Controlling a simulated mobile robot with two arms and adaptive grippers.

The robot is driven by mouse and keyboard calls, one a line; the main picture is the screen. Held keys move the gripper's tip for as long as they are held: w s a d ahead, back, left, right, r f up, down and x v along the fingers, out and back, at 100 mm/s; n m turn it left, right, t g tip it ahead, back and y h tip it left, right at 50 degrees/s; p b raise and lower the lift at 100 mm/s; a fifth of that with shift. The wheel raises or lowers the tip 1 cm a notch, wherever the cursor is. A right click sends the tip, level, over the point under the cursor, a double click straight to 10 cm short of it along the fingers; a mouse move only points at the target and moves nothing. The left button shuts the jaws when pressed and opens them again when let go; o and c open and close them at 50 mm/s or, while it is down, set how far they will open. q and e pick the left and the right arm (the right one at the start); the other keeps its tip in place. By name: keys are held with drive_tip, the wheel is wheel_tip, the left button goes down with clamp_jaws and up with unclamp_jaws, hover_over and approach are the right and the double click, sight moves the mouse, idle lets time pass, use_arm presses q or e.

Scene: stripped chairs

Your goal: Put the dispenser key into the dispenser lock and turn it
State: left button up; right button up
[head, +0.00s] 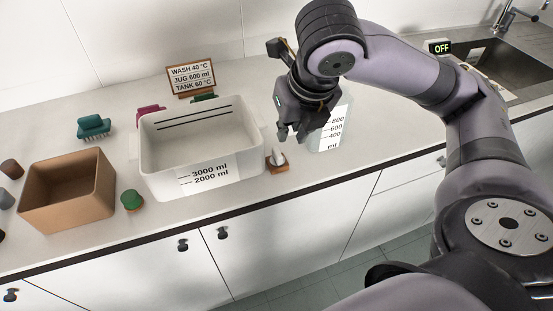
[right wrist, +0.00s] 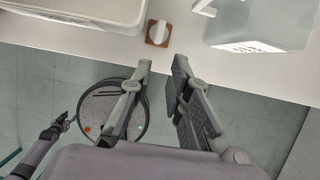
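A small whitish upright piece on a square brown base (head: 278,158) stands near the counter's front edge, right of the white tub. It also shows in the right wrist view (right wrist: 158,32). I cannot tell whether it is the dispenser key. No dispenser lock can be made out. My right gripper (head: 289,132) hangs above this piece, in front of the clear jug. In the right wrist view its fingers (right wrist: 161,64) are apart with nothing between them. What looks like my left gripper (right wrist: 63,122) is small at the lower left there, too small to read.
The white tub (head: 165,183) and the clear jug (head: 325,138) flank the small piece. A brown box (head: 66,211), a green-topped item (head: 132,200) and a green brush (head: 94,127) are left. A sign (head: 191,78) stands behind; a sink (head: 505,68) is right.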

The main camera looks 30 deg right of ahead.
hover_over(280, 157)
drive_tip(key=s, duration=0.2)
wheel_tip(280, 157, down, 7)
drive_tip(key=x, duration=0.3)
drive_tip(key=b+x, duration=0.1)
drive_tip(key=x, duration=0.1)
drive_tip(key=shift+s+a, duration=0.1)
drive_tip(key=shift+a, duration=0.2)
use_arm(q)
drive_tip(key=shift+w+f, duration=0.65)
drive_tip(key=shift+f, duration=0.05)
drive_tip(key=shift+s, duration=0.1)
use_arm(e)
clamp_jaws()
